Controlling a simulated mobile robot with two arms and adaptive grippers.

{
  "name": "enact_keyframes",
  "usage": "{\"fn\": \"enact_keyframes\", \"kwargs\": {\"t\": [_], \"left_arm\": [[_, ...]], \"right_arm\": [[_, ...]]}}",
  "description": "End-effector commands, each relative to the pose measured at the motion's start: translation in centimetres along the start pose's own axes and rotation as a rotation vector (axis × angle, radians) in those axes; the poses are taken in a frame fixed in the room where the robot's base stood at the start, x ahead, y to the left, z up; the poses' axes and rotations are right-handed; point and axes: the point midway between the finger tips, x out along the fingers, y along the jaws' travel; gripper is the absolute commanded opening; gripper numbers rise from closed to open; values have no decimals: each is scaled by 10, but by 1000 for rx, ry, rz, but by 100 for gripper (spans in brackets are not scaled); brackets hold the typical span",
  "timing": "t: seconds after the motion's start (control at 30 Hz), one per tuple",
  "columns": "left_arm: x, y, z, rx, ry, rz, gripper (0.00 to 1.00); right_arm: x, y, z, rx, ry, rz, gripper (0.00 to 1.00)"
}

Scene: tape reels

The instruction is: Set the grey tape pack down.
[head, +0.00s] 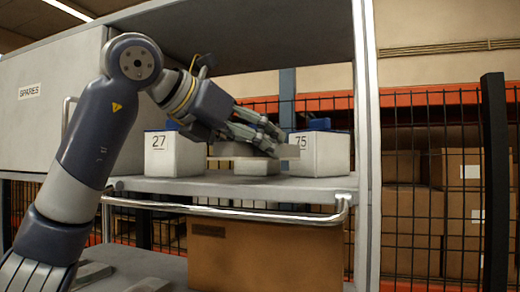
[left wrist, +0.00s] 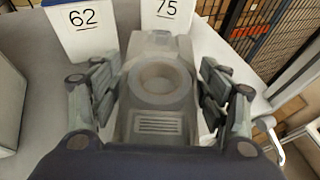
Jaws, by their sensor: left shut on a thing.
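The grey tape pack (left wrist: 150,122) shows in the left wrist view as a grey body with a round ring and a slotted patch. It lies between the two fingers of my left gripper (left wrist: 160,100), which is shut on it. In the head view, my left gripper (head: 262,140) reaches in over the shelf (head: 220,187) between two white boxes. A grey block (head: 257,167) shows low beneath the fingers. The fingers hide part of what they hold, and I cannot tell whether it touches the shelf. My right gripper is not in view.
White boxes marked 27 (head: 174,155) and 75 (head: 320,155) stand on either side. A box marked 62 (left wrist: 82,30) shows in the left wrist view. A rail (head: 230,211) runs along the shelf's front, and an upright (head: 366,140) stands at right. A cardboard box (head: 265,255) sits below.

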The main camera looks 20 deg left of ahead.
Motion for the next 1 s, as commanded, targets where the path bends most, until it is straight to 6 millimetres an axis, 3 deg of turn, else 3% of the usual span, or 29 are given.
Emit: {"fn": "enact_keyframes", "kwargs": {"t": [0.3,0.6,1.0], "left_arm": [[29,8,9,-1,1,-1,41],[39,8,-22,-1,-2,0,41],[41,7,-28,-1,-2,0,41]], "right_arm": [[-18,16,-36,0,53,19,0],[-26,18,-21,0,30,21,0],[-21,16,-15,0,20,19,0]]}}
